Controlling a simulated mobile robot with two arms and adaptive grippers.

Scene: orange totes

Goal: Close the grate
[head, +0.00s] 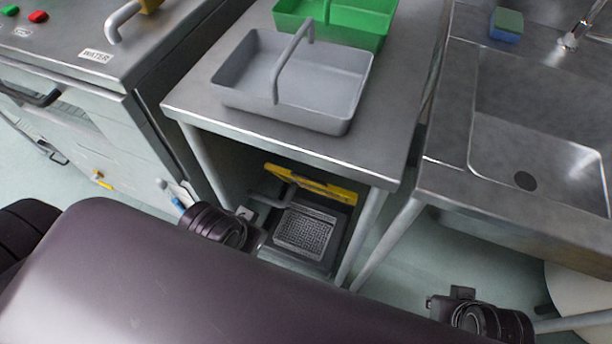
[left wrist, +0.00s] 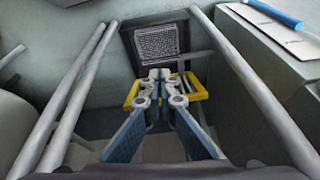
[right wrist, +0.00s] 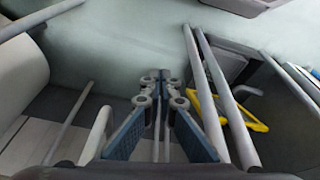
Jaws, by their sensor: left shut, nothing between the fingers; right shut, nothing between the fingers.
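The grate (head: 310,185) is a yellow frame standing raised under the steel table, behind a dark floor drain with a mesh basket (head: 303,232). In the left wrist view, the yellow grate (left wrist: 196,88) shows on both sides of my left gripper (left wrist: 160,74), with the mesh basket (left wrist: 157,42) beyond. My left gripper is shut and empty; I cannot tell whether it touches the frame. My right gripper (right wrist: 160,76) is shut and empty, away from the drain, over the floor. The grate (right wrist: 207,97) also shows at the right there, behind table legs.
The steel table (head: 400,130) carries a grey tote (head: 345,122) and a green tote (head: 365,18). Its legs (head: 362,235) flank the drain. A sink unit (head: 450,180) stands right and a steel appliance (head: 150,150) left. A grey pipe (head: 270,201) runs beside the drain.

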